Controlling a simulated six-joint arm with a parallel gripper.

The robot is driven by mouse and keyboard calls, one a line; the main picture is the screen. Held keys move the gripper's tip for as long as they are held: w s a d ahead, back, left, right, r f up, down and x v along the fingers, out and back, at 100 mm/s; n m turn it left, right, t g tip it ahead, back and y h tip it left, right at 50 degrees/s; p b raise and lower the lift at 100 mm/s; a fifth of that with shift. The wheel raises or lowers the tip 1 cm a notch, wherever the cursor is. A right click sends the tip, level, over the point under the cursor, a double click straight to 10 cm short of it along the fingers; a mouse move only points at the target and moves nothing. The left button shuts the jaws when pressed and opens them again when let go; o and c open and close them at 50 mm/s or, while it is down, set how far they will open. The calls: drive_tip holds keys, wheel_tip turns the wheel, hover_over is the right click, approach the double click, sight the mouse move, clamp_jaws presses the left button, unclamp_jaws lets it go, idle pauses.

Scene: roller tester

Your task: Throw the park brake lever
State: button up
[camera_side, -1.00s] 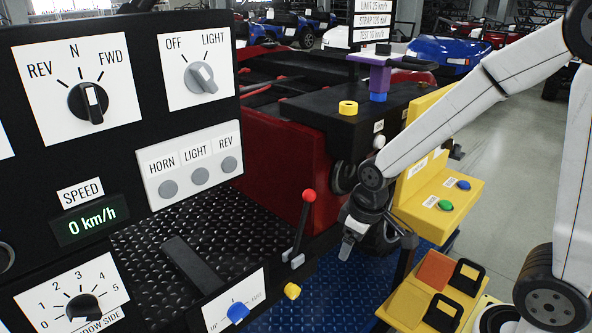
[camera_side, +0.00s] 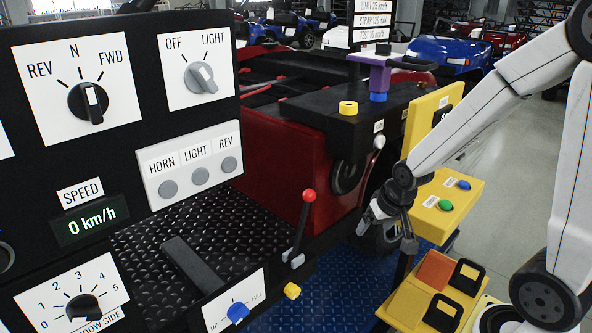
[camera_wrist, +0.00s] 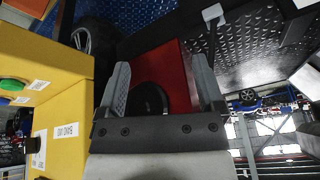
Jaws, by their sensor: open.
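A lever with a red ball knob (camera_side: 309,196) stands at the edge of the black tread-plate floor, leaning slightly to the right. I see no readable label naming either as the park brake. My gripper (camera_side: 386,232) is open and empty, right of the red-knobbed lever and apart from it, below the grey-knobbed one. In the wrist view my gripper (camera_wrist: 160,62) has its fingers spread before the red panel (camera_wrist: 168,75). A pale-ended lever (camera_wrist: 212,13) shows beyond the right finger; I cannot tell which.
A yellow button box (camera_side: 448,200) and a yellow pad with black handles (camera_side: 420,305) stand near my gripper. A black control panel (camera_side: 130,130) fills the left. A tyre (camera_wrist: 95,40) is near the fingers. Blue floor plate (camera_side: 335,295) lies open between.

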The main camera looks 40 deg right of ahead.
drive_tip(key=d+m+h, duration=0.1)
drive_tip(key=d+m, duration=0.2)
drive_tip(key=d, duration=0.4)
drive_tip(key=s+d+r+m+t+h, duration=0.1)
drive_tip(key=d+m+h, duration=0.1)
drive_tip(key=d+m, duration=0.2)
drive_tip(key=s+d+m+h, duration=0.1)
drive_tip(key=d+m, duration=0.3)
drive_tip(key=d, duration=0.6)
drive_tip(key=shift+d+r+h, duration=0.3)
drive_tip(key=shift+d+r, duration=0.05)
drive_tip(key=shift+r, duration=0.05)
drive_tip(key=shift+s+d+r+m+t+h, duration=0.1)
drive_tip(key=shift+s+d+m+t+h, duration=0.15)
drive_tip(key=shift+d, duration=0.25)
drive_tip(key=shift+s+d+m+t+h, duration=0.1)
drive_tip(key=shift+s+d+m, duration=0.05)
drive_tip(key=shift+d+m, duration=0.25)
